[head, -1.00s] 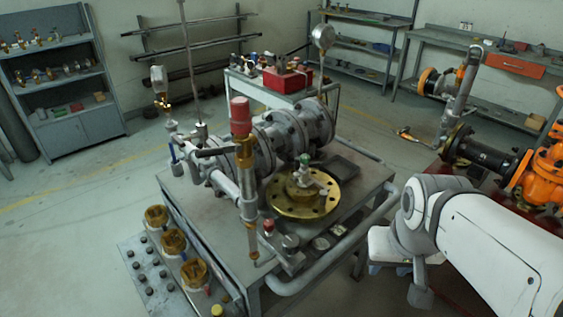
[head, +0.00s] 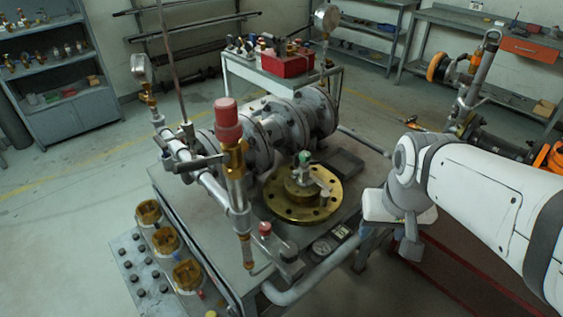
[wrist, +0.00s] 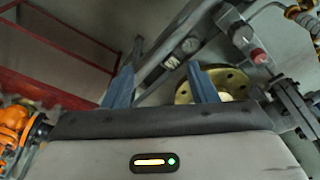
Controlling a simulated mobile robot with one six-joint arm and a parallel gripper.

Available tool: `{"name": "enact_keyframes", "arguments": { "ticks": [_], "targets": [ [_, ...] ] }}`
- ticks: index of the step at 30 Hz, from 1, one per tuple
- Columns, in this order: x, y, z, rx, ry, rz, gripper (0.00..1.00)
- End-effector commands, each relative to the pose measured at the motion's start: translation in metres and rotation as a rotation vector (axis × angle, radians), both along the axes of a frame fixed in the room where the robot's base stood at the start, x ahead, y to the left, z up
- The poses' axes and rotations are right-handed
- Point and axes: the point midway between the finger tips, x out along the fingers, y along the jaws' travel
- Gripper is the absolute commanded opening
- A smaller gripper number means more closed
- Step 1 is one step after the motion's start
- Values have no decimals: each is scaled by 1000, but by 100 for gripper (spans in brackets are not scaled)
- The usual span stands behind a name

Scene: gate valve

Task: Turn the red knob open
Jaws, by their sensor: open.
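A large red cylindrical cap (head: 227,118) sits upright on a brass fitting atop the pipe assembly in the head view. A smaller red knob (head: 265,229) stands low at the bench's front edge, beside the brass flange (head: 325,205). A red knob also shows upper right in the wrist view (wrist: 259,56); I cannot tell for sure which one it is. My gripper (wrist: 160,65) is open and empty, its two blue fingers apart and pointing toward the bench. It is clear of both red parts. In the head view its fingers are not clearly visible, right of the bench.
The grey bench (head: 180,185) carries large flanged pipes (head: 295,120) and a tall gauge (head: 326,17). A tubular rail (head: 300,293) runs along its near side. Orange valve equipment (head: 552,158) stands at the right. Floor at the left is open.

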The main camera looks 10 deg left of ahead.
Motion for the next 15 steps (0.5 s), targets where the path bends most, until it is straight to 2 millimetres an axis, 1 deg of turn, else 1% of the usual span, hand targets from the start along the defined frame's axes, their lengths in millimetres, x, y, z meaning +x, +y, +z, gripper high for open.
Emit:
{"name": "enact_keyframes", "arguments": {
  "ticks": [1, 2, 3, 5, 6, 8, 9, 11, 12, 15],
  "targets": [
    [15, 15, -4, 1, 21, 32, 52],
    [24, 24, -6, 1, 32, 52, 52],
    [36, 39, -9, 1, 48, 78, 52],
    [54, 64, -16, 0, 71, 119, 52],
    [65, 82, -21, -3, 87, 144, 52],
    [79, 110, -30, -7, 109, 184, 52],
    [87, 129, -38, -12, 124, 207, 52],
    [96, 157, -49, -19, 143, 242, 52],
    [101, 175, -57, -24, 154, 263, 52],
    [107, 211, -74, -34, 177, 302, 52]
  ]
}}
